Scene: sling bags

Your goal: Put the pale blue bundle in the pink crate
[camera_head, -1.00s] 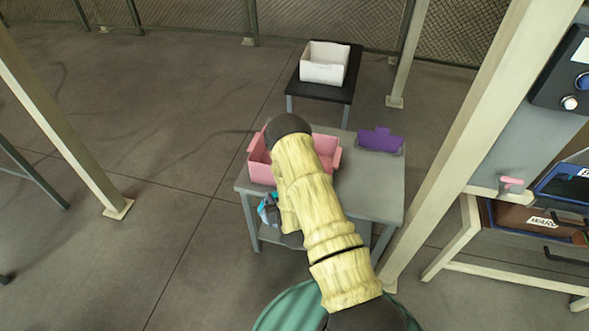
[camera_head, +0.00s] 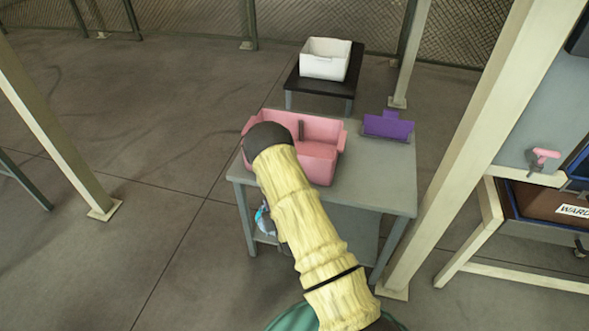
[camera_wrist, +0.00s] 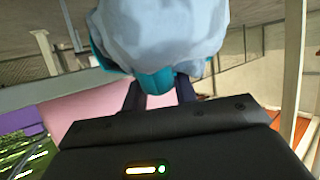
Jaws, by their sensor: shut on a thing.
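The pink crate (camera_head: 322,165) stands on the grey table, partly hidden behind my arm. Pink also fills part of the wrist view (camera_wrist: 95,108) behind my gripper. The pale blue bundle (camera_wrist: 165,30), with teal parts, is at the fingertips of my gripper (camera_wrist: 157,88), which is shut on it. In the head view a small part of the bundle (camera_head: 263,218) shows left of my arm, by the table's front left side and seemingly below the tabletop. It is outside the crate. My arm hides most of my gripper there.
The grey table (camera_head: 375,185) has a lower shelf (camera_head: 345,228). A purple holder (camera_head: 388,126) stands at its back right. A white bin (camera_head: 325,62) sits on a black table behind. A cream post (camera_head: 470,140) rises close on the right.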

